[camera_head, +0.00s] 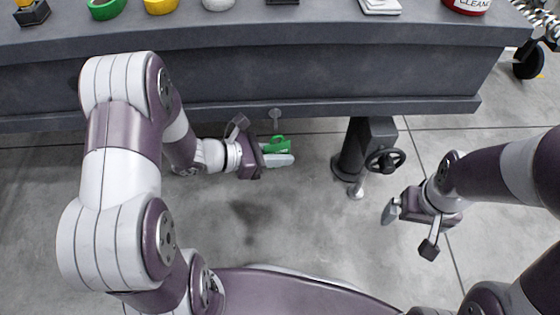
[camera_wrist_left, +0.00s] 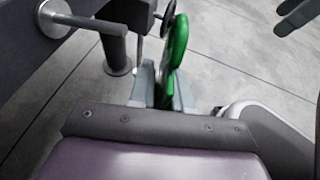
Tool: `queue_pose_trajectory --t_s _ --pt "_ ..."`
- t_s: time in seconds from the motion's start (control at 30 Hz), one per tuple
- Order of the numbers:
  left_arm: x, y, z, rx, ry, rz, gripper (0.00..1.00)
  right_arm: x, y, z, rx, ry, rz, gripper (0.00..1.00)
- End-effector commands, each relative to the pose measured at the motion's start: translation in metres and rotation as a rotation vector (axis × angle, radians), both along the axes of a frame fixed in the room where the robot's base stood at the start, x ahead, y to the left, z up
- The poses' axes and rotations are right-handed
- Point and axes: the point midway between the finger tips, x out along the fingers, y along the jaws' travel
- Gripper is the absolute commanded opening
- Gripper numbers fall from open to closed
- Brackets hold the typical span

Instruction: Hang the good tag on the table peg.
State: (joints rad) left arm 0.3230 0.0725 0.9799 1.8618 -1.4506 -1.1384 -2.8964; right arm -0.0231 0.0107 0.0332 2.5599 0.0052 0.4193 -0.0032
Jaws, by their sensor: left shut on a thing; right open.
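The green tag (camera_head: 284,144) is held by my left gripper (camera_head: 280,154), in front of the table's front edge. In the left wrist view the tag (camera_wrist_left: 179,42) stands on edge between the fingers (camera_wrist_left: 163,92), its upper part sticking out beyond them. The grey table peg (camera_head: 276,114), with a round disc end, juts from the table front just above the gripper in the head view. In the left wrist view the peg (camera_wrist_left: 60,18) is at upper left, apart from the tag. My right gripper (camera_head: 409,231) is open and empty over the floor at right.
The dark table (camera_head: 250,75) spans the back. On it are a green ring (camera_head: 106,9), a yellow item (camera_head: 160,5), a white stack (camera_head: 380,6) and a red-and-white container (camera_head: 467,5). A dark post (camera_head: 352,150) with a handwheel (camera_head: 385,160) stands right of the left gripper.

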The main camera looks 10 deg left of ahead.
Motion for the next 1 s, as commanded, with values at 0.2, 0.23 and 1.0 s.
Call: queue_pose_trajectory --t_s 0.2,0.23,1.0 --pt "0.017 0.005 -0.002 0.0 0.0 0.0 0.0 0.0 0.0 0.0 0.0 0.0 0.0 0.99" --pt "0.02 0.006 -0.002 0.0 0.0 -0.001 0.0 0.0 0.0 0.0 0.0 0.0 0.0 0.99" --pt "0.052 0.015 -0.009 0.001 0.001 0.0 0.0 0.0 0.0 -0.015 0.0 0.0 0.0 0.99"
